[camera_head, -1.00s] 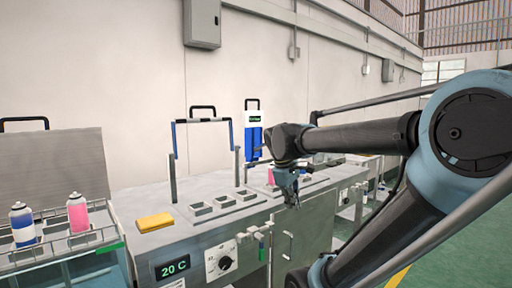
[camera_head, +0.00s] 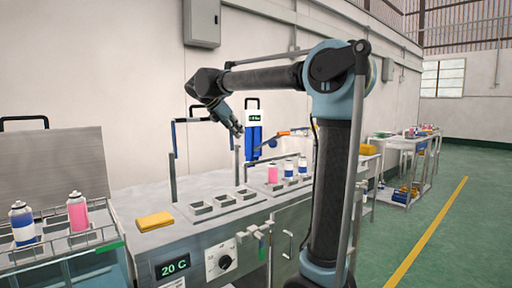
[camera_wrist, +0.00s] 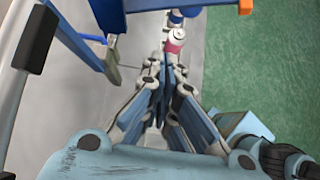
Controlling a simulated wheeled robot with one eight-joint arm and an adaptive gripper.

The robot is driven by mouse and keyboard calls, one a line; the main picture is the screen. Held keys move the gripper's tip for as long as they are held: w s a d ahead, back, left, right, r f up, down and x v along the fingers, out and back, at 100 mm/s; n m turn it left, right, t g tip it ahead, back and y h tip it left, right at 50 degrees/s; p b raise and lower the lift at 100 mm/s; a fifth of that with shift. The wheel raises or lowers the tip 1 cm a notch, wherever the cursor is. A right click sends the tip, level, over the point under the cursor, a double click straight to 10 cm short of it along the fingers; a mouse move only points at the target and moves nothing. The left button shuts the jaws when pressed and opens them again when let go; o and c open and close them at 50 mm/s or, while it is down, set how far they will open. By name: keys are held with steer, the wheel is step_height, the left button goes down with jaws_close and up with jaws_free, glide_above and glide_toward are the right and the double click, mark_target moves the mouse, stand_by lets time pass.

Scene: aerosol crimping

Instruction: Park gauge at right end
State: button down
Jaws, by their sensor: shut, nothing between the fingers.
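A tall blue-and-white unit with a small green display (camera_head: 253,140) stands at the back of the counter; I take it for the gauge, but cannot be sure. My gripper (camera_head: 237,130) is raised above the counter, just left of this unit in the picture, and looks apart from it. The fingers are shut and empty; they also show in the wrist view (camera_wrist: 160,85). Past the fingertips the wrist view shows a pink can (camera_wrist: 175,40) and blue frame parts (camera_wrist: 145,4).
A pink can (camera_head: 272,174) and two blue-and-white cans (camera_head: 289,168) stand right of the empty square sockets (camera_head: 200,208). A blue-topped frame (camera_head: 174,140) rises behind. A yellow cloth (camera_head: 154,221) lies at front left. A rack (camera_head: 68,247) holds two cans.

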steer(key=w+d+f, duration=0.6)
steer(key=w+d, duration=0.1)
steer(key=d, duration=0.1)
steer(key=shift+d+f, duration=0.15)
steer(key=shift+f, duration=0.2)
stand_by(0.5)
